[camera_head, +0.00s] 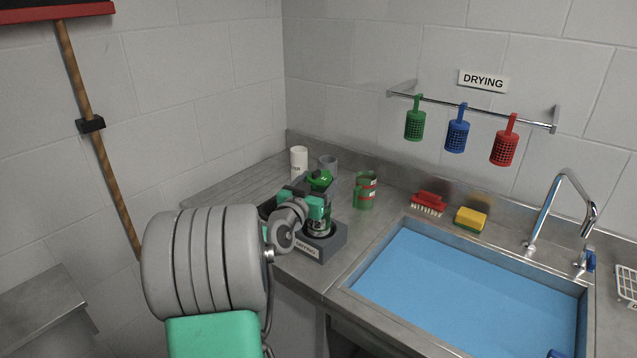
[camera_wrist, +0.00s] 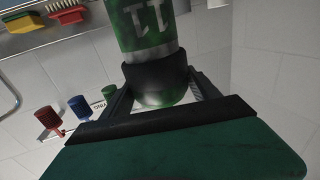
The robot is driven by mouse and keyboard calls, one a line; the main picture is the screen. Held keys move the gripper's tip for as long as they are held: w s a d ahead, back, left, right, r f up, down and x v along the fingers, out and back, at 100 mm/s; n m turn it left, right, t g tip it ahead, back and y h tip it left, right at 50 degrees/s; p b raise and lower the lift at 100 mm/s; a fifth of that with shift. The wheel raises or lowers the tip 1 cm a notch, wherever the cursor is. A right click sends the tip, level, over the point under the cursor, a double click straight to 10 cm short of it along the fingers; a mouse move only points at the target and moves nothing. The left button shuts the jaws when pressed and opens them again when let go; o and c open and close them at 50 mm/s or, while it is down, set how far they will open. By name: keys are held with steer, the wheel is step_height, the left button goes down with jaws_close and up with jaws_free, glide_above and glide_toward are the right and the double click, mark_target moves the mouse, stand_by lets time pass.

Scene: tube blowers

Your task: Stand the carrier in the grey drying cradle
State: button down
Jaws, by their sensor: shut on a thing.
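The carrier is a green cylinder with pale markings. The grey drying cradle (camera_head: 328,248) is a block labelled DRYING near the counter's front edge. The carrier looks upright, its lower end at the cradle's dark round opening. I cannot tell whether it rests on the bottom. My arm hides the cradle's left part.
A white bottle (camera_head: 299,163) and a grey cup (camera_head: 329,164) stand behind. The water-filled sink (camera_head: 465,290), a red brush (camera_head: 429,201) and a yellow sponge (camera_head: 471,217) are further right.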

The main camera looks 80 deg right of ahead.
steer(key=c, duration=0.6)
jaws_free()
steer(key=shift+f, duration=0.1)
steer(key=o, duration=0.4)
